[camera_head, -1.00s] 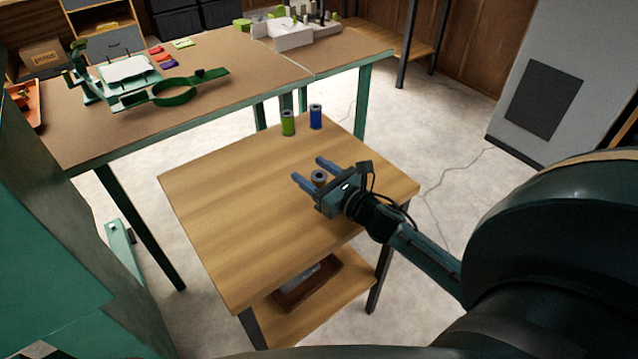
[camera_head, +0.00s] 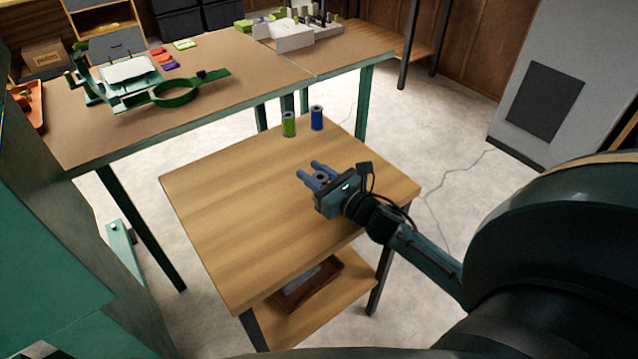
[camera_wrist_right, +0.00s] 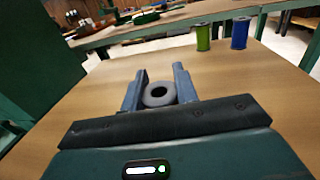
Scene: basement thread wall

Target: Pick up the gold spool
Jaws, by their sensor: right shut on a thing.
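My right gripper (camera_head: 310,170) is over the small wooden table, its two blue fingers closed around a spool (camera_head: 321,177). In the right wrist view the spool (camera_wrist_right: 158,94) shows its round grey end with a dark hole, between the fingers. Its thread colour is mostly hidden by the fingers and the gripper body; I take it to be the gold spool. It looks upright at table level; I cannot tell if it still touches the wood. My left gripper is not in view.
A green spool (camera_head: 289,124) and a blue spool (camera_head: 317,118) stand at the table's far corner. The small table (camera_head: 230,220) is otherwise clear. A larger workbench (camera_head: 240,75) behind it holds a green hoop frame (camera_head: 175,92) and a white machine (camera_head: 290,37).

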